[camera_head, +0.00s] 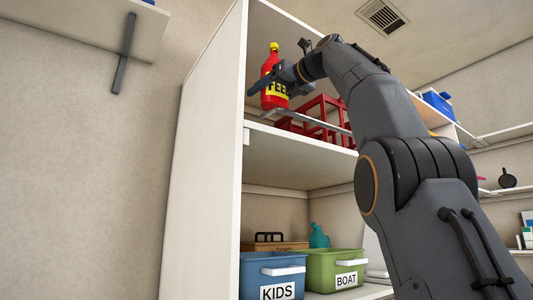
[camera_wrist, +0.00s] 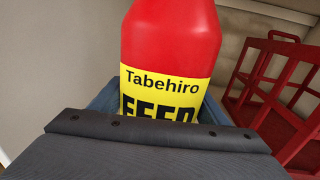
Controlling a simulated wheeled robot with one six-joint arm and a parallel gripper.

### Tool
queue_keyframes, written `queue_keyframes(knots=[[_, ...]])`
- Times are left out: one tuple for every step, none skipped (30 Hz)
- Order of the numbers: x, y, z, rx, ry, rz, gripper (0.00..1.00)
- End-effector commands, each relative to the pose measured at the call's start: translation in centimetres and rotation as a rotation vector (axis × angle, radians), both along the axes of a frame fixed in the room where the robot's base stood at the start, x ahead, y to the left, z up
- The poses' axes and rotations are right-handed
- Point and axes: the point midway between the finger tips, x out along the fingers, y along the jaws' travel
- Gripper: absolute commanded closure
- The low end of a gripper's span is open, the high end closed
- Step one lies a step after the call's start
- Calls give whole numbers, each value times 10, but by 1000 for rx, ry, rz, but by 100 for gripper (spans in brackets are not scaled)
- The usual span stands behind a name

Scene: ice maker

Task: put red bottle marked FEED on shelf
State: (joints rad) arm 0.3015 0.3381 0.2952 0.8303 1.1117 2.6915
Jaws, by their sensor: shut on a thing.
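The red bottle marked FEED (camera_head: 270,90) has a yellow cap and a yellow label with black letters. In the head view it is upright at the upper shelf (camera_head: 290,143) of the white cabinet, near the left wall. I cannot tell whether its base touches the shelf. My gripper (camera_head: 274,84) is shut on the bottle's middle. In the wrist view the bottle (camera_wrist: 172,45) fills the centre, and my gripper hides its lower part.
A red wire rack (camera_head: 322,112) stands right of the bottle; it also shows in the wrist view (camera_wrist: 270,80). A grey bar (camera_head: 312,116) runs along the shelf front. Below are a blue KIDS bin (camera_head: 270,272) and a green BOAT bin (camera_head: 325,262).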

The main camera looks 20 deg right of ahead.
Motion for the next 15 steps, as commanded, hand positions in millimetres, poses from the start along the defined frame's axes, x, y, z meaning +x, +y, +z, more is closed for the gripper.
queue_keyframes(knots=[[-2,1,1,1,-3,0,72],[-2,0,0,2,-1,0,72],[-2,1,-2,1,-2,1,72],[-2,1,-3,1,-2,2,72],[-2,1,-4,1,-2,3,72],[-2,2,-6,1,-3,3,72],[-2,2,-8,2,-1,4,72],[-2,2,-10,1,-3,3,72],[-2,2,-13,2,-2,3,72],[-2,3,-15,2,-1,4,72],[-3,3,-17,3,-1,3,72],[-3,3,-21,2,-1,2,72],[-3,3,-23,3,-1,1,72],[-2,3,-27,2,0,2,72],[-2,3,-32,3,-1,2,72]])
